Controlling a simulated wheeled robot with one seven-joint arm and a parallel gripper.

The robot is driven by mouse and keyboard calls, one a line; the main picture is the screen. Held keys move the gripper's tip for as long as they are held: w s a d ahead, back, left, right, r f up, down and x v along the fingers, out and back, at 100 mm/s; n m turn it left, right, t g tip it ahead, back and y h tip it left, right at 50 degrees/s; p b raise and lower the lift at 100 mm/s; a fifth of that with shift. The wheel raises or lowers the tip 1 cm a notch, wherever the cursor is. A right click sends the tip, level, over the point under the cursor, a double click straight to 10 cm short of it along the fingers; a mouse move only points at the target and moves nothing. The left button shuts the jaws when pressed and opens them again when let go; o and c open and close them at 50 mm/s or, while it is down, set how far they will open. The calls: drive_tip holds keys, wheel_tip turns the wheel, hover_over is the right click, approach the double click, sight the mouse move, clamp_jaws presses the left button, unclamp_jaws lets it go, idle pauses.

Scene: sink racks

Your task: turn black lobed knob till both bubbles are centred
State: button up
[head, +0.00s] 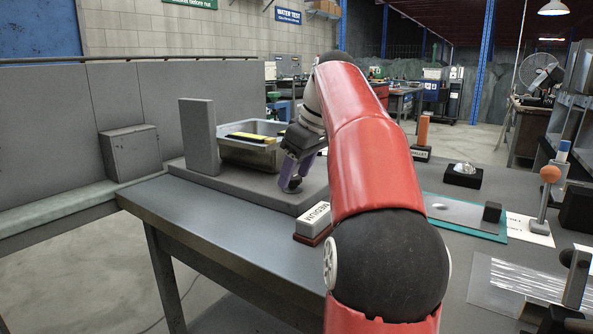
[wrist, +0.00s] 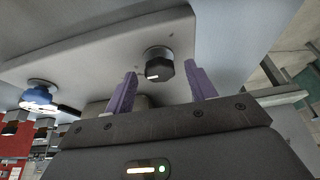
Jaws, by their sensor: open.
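The black lobed knob (wrist: 158,66) shows in the wrist view under a pale grey surface, with a short white mark on its face. My gripper (wrist: 160,72) is open, with its two purple fingers on either side of the knob in the picture; I cannot tell whether they touch it. In the head view my gripper (head: 294,172) points down at the front right of a grey metal basin (head: 240,154). A dark knob end (head: 291,185) shows by the fingers. A yellow bar, likely the level (head: 250,137), lies across the basin; its bubbles are too small to read.
A grey upright block (head: 199,137) stands left of the basin on a dark slab. A block marked MEDIUM (head: 313,221) sits near the slab's front. A blue-topped part (wrist: 38,97) shows left in the wrist view. My red arm hides the bench's middle.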

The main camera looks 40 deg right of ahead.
drive_tip(key=c, duration=1)
drive_tip(key=shift+o, duration=0.2)
drive_tip(key=m, duration=0.2)
drive_tip(key=m+h, duration=0.1)
drive_tip(key=shift+a+r+m+p, duration=0.1)
drive_tip(key=shift+a+m+p, duration=0.1)
drive_tip(key=shift+m+p, duration=0.2)
drive_tip(key=m+h, duration=0.1)
drive_tip(key=m, duration=0.2)
drive_tip(key=m+h, duration=0.1)
drive_tip(key=m, duration=0.1)
drive_tip(key=shift+w+a+m+h, duration=0.1)
drive_tip(key=shift+a+m+h, duration=0.15)
drive_tip(key=shift+m+h, duration=0.05)
drive_tip(key=m+g+h, duration=0.1)
drive_tip(key=m, duration=0.3)
drive_tip(key=shift+w+a, duration=0.1)
drive_tip(key=shift+w+m+g+h, duration=0.1)
drive_tip(key=shift+m+g+h, duration=0.2)
drive_tip(key=shift+m, duration=0.75)
drive_tip(key=shift+w+m+g+h, duration=0.15)
drive_tip(key=shift+m+g, duration=0.25)
drive_tip(key=shift+m, duration=0.65)
drive_tip(key=shift+s+r, duration=0.1)
